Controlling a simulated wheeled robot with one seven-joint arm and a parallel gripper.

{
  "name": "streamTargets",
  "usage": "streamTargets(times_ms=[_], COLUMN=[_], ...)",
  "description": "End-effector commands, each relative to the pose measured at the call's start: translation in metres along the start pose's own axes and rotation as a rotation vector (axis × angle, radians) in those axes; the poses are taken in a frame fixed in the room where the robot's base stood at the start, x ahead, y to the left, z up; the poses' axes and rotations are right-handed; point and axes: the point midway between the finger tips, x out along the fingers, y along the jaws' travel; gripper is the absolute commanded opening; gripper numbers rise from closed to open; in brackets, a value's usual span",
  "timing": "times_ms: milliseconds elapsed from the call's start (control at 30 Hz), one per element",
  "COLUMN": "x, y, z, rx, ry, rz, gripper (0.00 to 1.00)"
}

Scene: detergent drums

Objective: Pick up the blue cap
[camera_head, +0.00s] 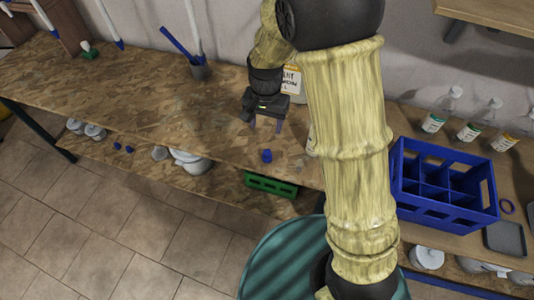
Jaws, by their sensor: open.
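The blue cap (266,156) is small and stands on the wooden worktop near its front edge, left of my arm. My gripper (266,124) is open and empty above the worktop, just behind the cap in the picture. Its fingers point down and do not touch the cap. The exact height of the fingertips over the worktop is hard to tell.
A blue divided crate (443,185) stands right of my arm, with several bottles (468,131) behind it. A labelled container (291,80) is partly hidden behind my gripper. The worktop's left middle is clear.

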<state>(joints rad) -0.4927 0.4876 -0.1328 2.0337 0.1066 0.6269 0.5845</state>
Motion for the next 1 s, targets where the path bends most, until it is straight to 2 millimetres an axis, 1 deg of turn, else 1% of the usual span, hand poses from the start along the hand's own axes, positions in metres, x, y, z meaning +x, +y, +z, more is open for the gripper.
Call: streamTargets(times_ms=[33, 300, 500, 600, 733, 1000], x=[0.009, 0.056, 0.089, 0.101, 0.109, 0.109], y=[0.001, 0.002, 0.002, 0.001, 0.001, 0.001], z=[0.001, 0.001, 0.001, 0.0, 0.0, 0.0], rx=[0.001, 0.0, 0.001, 0.0, 0.0, 0.0], ry=[-0.004, -0.005, -0.004, -0.003, 0.0, 0.0], rz=[0.003, 0.004, 0.003, 0.003, 0.0, 0.0], gripper=[0.57, 0.57, 0.57, 0.57, 0.57, 0.57])
